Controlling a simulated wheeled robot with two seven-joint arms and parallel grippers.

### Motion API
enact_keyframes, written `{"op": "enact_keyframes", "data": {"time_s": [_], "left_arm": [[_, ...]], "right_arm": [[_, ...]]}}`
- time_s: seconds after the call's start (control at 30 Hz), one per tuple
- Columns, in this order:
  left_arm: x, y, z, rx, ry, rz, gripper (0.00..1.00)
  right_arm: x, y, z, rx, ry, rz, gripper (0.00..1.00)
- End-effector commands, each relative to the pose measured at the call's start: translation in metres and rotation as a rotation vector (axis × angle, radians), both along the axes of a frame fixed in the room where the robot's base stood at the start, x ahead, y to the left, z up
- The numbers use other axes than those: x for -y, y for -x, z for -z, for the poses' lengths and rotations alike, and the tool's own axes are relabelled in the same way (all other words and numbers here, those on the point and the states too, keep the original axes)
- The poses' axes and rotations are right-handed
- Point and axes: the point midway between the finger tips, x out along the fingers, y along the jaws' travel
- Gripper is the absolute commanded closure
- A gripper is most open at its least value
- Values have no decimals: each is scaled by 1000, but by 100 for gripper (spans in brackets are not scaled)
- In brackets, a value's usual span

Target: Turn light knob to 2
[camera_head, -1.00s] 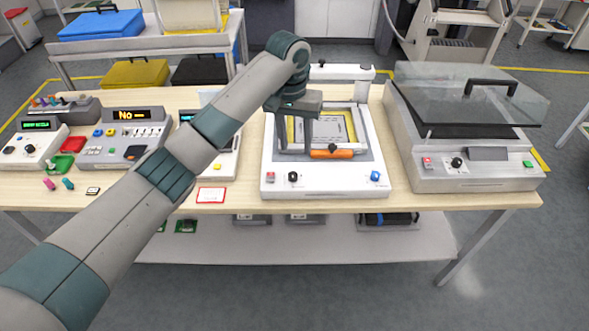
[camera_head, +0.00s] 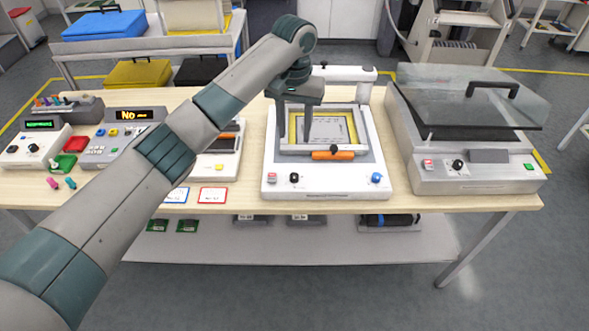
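A white frame machine (camera_head: 272,160) stands mid-table with a black knob (camera_head: 294,177) on its front panel, between a red switch and a blue button. A grey machine with a clear lid (camera_head: 420,180) stands to its right and also has a black knob (camera_head: 457,165) on its front. I cannot tell which one is the light knob; the knob settings are too small to read. My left gripper (camera_head: 293,143) points down over the left part of the white machine's frame, behind and above its knob. Its fingers are apart with nothing seen between them. My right gripper is not in view.
An orange handle (camera_head: 333,155) with a black knob crosses the white machine's front. My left arm covers part of the devices on the left. Two cards lie at the table's front edge, one red-bordered (camera_head: 212,195). The glass lid (camera_head: 470,95) stands raised.

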Motion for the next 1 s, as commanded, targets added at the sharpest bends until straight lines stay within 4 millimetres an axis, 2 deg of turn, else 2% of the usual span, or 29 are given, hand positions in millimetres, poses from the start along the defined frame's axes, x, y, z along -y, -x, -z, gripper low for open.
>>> {"op": "enact_keyframes", "data": {"time_s": [0.7,0.8,1.0], "left_arm": [[-1,1,121,-2,-1,-1,60],[0,1,135,-2,-1,0,60],[0,0,151,0,0,0,60]], "right_arm": [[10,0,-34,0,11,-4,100],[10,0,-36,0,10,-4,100],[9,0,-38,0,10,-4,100]]}}
